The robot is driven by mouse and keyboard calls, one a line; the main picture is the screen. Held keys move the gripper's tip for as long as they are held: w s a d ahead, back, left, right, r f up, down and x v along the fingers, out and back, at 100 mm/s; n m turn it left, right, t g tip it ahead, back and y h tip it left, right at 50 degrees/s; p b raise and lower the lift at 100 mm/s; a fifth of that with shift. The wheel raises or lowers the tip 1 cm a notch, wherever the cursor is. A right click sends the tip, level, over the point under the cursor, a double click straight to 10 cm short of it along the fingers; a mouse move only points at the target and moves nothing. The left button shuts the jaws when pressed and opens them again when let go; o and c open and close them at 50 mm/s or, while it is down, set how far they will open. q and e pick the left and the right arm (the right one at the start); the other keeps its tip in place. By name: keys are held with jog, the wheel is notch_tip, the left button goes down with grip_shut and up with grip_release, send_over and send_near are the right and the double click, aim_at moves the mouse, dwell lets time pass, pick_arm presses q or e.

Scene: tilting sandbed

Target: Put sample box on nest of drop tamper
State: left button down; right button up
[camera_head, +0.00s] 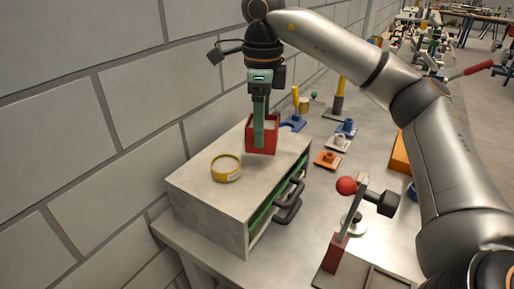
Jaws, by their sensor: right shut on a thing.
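My right gripper (259,140) points down and is shut on a red open-topped box (273,139), which I take for the sample box. One green finger covers part of the box's near side. The box is upright over the back of the grey cabinet's top; I cannot tell if it touches it. At the lower right stands a device with a red post (335,254), a lever with a red ball and a dark head, which may be the drop tamper. A framed plate (372,277) at its foot is cut off by the picture edge. My left gripper is out of view.
The grey cabinet (207,205) has dark handles at its side and a yellow round tin (226,168) on top. A block wall runs along the left. My right arm spans the right side.

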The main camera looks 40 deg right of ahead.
jog(key=shift+w+a+f, duration=0.2)
jog(key=shift+w+f, duration=0.35)
jog(key=shift+f, duration=1.5)
jog(key=shift+f+b, duration=0.15)
jog(key=shift+b, duration=0.15)
jog(key=o, duration=1.4)
jog(key=shift+c, duration=0.2)
